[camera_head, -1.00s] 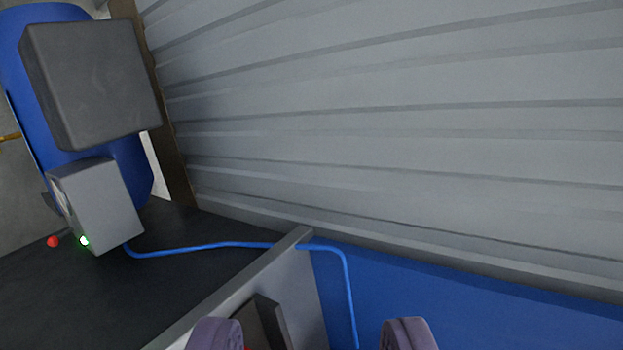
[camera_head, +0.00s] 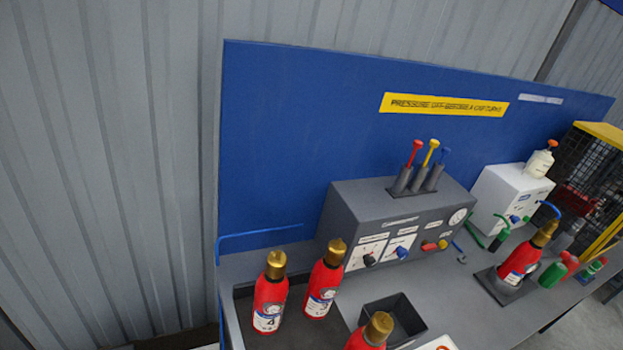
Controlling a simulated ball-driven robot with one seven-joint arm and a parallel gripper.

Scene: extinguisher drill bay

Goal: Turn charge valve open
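A grey control box (camera_head: 375,206) stands on the bench against the blue back panel. Its sloped front carries a dark knob (camera_head: 369,260) on a white dial plate and a blue knob (camera_head: 401,252) on a second plate. To their right are a red control (camera_head: 428,246), a small yellow control (camera_head: 442,244) and a round white gauge (camera_head: 457,217). The labels are too small to read, so I cannot tell which control is the charge valve or how it is set. My gripper is not in this view.
Red extinguishers with brass tops (camera_head: 269,295) (camera_head: 322,280) (camera_head: 372,332) stand before the box, near a dark open bin (camera_head: 398,315). Another extinguisher (camera_head: 524,255) sits in a stand at right. A white box (camera_head: 508,196) and a mesh cage (camera_head: 585,170) lie beyond.

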